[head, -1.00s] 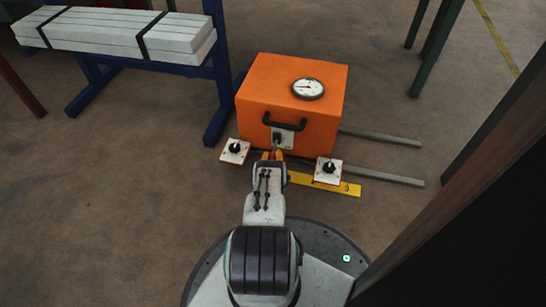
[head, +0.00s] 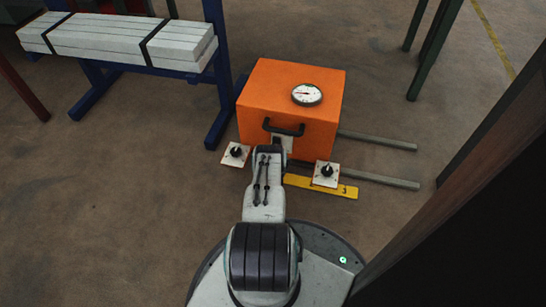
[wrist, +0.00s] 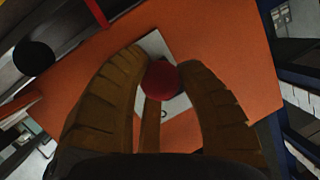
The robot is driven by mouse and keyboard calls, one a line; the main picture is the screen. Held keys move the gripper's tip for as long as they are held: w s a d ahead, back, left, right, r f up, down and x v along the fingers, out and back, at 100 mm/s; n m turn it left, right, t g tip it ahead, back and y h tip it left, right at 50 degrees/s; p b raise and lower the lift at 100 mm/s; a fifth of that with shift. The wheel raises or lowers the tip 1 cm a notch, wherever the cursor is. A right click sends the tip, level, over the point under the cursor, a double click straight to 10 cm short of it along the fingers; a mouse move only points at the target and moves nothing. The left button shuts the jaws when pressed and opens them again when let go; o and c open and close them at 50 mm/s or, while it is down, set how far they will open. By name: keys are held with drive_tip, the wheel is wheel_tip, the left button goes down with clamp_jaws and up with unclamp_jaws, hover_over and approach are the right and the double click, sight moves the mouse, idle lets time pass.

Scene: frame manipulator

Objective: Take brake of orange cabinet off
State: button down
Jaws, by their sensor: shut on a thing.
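I take this knob for the brake. The fingers are hidden in the head view.
White plates with black knobs stand left (head: 235,154) and right (head: 326,174) of the cabinet's front. A yellow strip (head: 340,191) and metal rails (head: 380,143) lie on the floor at right. A blue rack (head: 216,100) with white beams is at left; a dark post (head: 470,190) is near right.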

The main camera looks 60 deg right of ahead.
drive_tip(key=shift+w+a+f, duration=0.1)
drive_tip(key=shift+a+f, duration=0.3)
drive_tip(key=c, duration=1.2)
unclamp_jaws()
drive_tip(key=shift+c, duration=0.2)
drive_tip(key=o, duration=0.4)
drive_tip(key=shift+w+r, duration=0.1)
drive_tip(key=shift+r, duration=0.05)
drive_tip(key=shift+d, duration=0.1)
drive_tip(key=shift+d+r, duration=0.15)
drive_tip(key=shift+r, duration=0.1)
drive_tip(key=shift+d+r, duration=0.1)
drive_tip(key=shift+r, duration=4.8)
